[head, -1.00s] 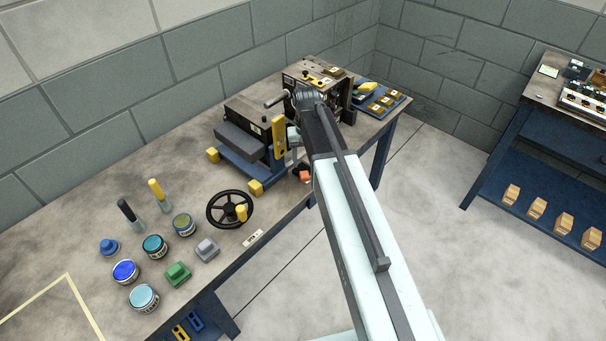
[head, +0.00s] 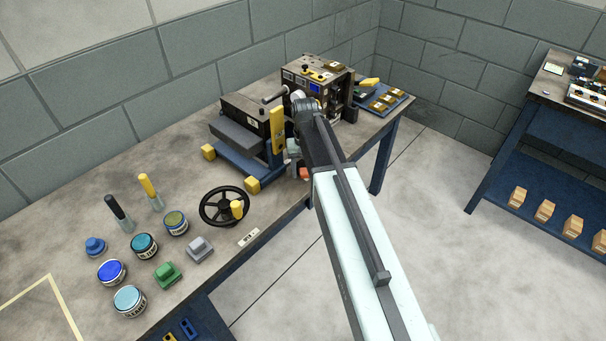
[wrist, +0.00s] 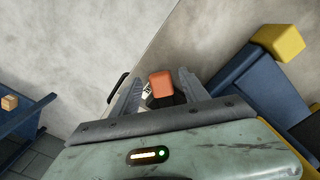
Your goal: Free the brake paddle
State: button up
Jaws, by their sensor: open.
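My gripper (wrist: 161,76) is open in the wrist view, one grey finger on each side of an orange-red block (wrist: 162,86). The block sits on a dark part, and I cannot tell whether either finger touches it. In the head view my gripper (head: 293,151) is at the bench's front edge, partly hidden by my arm. The orange-red block (head: 304,174) shows just below it. A tall yellow plate (head: 278,131) stands upright on the blue-based machine (head: 240,165) to the left. I cannot tell for sure which part is the brake paddle.
A black handwheel (head: 224,206) with a yellow knob lies on the bench (head: 70,215) at front left. Several paint tins and two upright handles stand further left. A control box (head: 318,88) is at the back. A second blue table (head: 530,140) stands at right, with clear floor between.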

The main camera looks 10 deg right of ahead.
grip_shut()
jog(key=shift+a, duration=0.25)
jog(key=shift+d, duration=0.3)
jog(key=d+n, duration=0.1)
jog(key=n, duration=0.2)
jog(key=shift+w+d+n, duration=0.15)
jog(key=shift+d+n, duration=0.2)
jog(key=shift+n, duration=0.05)
jog(key=d+n, duration=0.1)
jog(key=n, duration=0.1)
jog(key=w+d+n, duration=0.1)
jog(key=n, duration=0.3)
jog(key=w+d+n, duration=0.1)
jog(key=n, duration=0.1)
jog(key=shift+w, duration=0.15)
jog(key=shift+w+d+n, duration=0.2)
jog(key=shift+w+n, duration=0.2)
jog(key=shift+n, duration=0.65)
jog(key=shift+w+d+n, duration=0.15)
jog(key=shift+w+n, duration=0.25)
jog(key=shift+n, duration=0.65)
